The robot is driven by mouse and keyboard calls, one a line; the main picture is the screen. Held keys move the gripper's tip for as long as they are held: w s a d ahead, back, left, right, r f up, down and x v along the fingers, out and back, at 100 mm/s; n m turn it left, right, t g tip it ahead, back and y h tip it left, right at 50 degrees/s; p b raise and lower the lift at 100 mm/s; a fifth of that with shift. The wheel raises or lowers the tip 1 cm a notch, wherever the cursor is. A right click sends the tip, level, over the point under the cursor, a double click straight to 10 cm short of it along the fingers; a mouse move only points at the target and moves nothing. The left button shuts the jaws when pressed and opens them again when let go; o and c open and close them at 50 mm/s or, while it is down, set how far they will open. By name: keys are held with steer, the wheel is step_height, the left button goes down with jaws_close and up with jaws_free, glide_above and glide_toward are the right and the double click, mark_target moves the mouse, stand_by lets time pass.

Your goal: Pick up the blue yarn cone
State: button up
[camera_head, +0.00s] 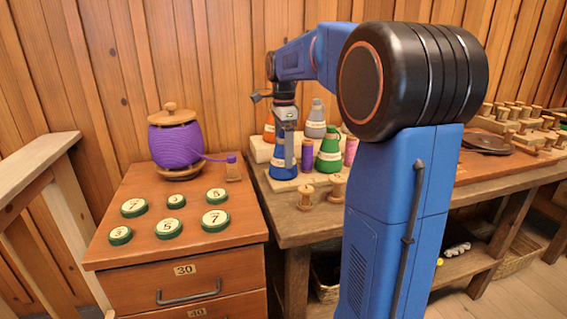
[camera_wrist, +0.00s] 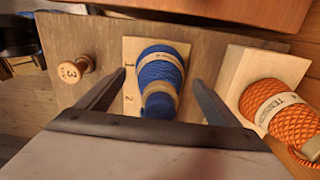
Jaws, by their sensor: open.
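The blue yarn cone (camera_wrist: 161,75) stands on a pale wooden board marked with numbers (camera_wrist: 133,52), with a light label band around it. In the head view the blue cone (camera_head: 284,165) shows at the left end of the workbench, partly hidden by my gripper (camera_head: 286,140). In the wrist view my gripper (camera_wrist: 158,92) is open, with one finger on each side of the blue cone. I see gaps between the fingers and the cone. I cannot tell how far down the fingers reach.
An orange cone (camera_wrist: 275,105) stands close on the right in the wrist view, and a wooden spool (camera_wrist: 75,69) on the left. A green cone (camera_head: 329,155) and a grey cone (camera_head: 316,120) are nearby. The drawer cabinet (camera_head: 150,247) holds purple yarn (camera_head: 175,146) and green discs.

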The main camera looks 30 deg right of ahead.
steer(key=shift+f, duration=0.65)
steer(key=c, duration=1.6)
steer(key=shift+r, duration=0.1)
